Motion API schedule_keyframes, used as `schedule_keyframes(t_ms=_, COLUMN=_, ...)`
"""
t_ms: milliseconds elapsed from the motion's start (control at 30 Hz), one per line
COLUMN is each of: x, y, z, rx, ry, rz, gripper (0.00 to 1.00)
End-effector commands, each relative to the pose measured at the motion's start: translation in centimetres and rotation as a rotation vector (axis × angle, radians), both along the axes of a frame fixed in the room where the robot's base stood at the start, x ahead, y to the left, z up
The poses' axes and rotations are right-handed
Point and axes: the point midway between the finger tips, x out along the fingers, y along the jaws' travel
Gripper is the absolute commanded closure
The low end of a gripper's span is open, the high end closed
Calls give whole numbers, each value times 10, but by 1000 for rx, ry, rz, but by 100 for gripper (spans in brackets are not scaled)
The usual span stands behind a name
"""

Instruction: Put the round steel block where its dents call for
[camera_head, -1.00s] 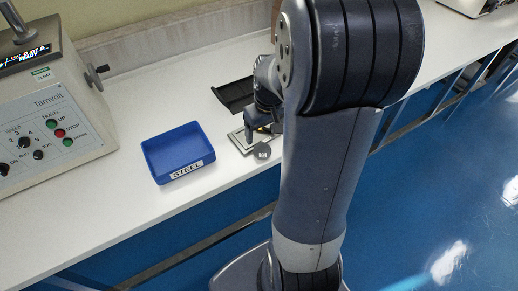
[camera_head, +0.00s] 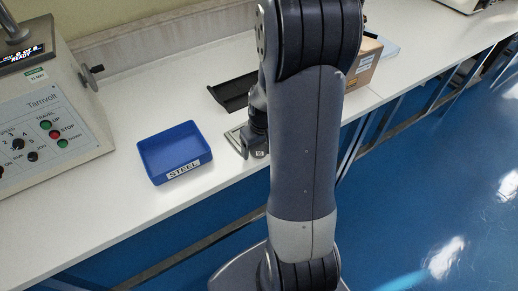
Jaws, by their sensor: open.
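The round steel block (camera_head: 260,153) shows only as a small pale patch at my gripper, by the front edge of the white bench. Its dents are too small to make out. My gripper (camera_head: 256,151) points down around or just over the block; its jaws are open, and the arm hides much of that spot. A blue tray (camera_head: 172,150) with a "STEEL" label (camera_head: 183,169) on its front stands on the bench to the left, and it is empty.
A flat metal-edged plate (camera_head: 234,139) lies beside my gripper, with a black tray (camera_head: 232,92) behind it. A Tamvolt tester (camera_head: 45,125) stands at the left. A cardboard box (camera_head: 363,64) stands behind my arm. Bench between blue tray and plate is clear.

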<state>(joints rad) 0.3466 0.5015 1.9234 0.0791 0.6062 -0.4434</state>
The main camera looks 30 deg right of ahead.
Motion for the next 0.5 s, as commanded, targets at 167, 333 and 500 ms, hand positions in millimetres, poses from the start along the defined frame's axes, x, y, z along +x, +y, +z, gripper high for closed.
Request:
schedule_keyframes(t_ms=167, x=0, y=0, z=0, rx=0, ry=0, rz=0, gripper=35)
schedule_keyframes(t_ms=333, x=0, y=0, z=0, rx=0, ry=0, rz=0, gripper=49)
schedule_keyframes(t_ms=500, x=0, y=0, z=0, rx=0, ry=0, rz=0, gripper=63)
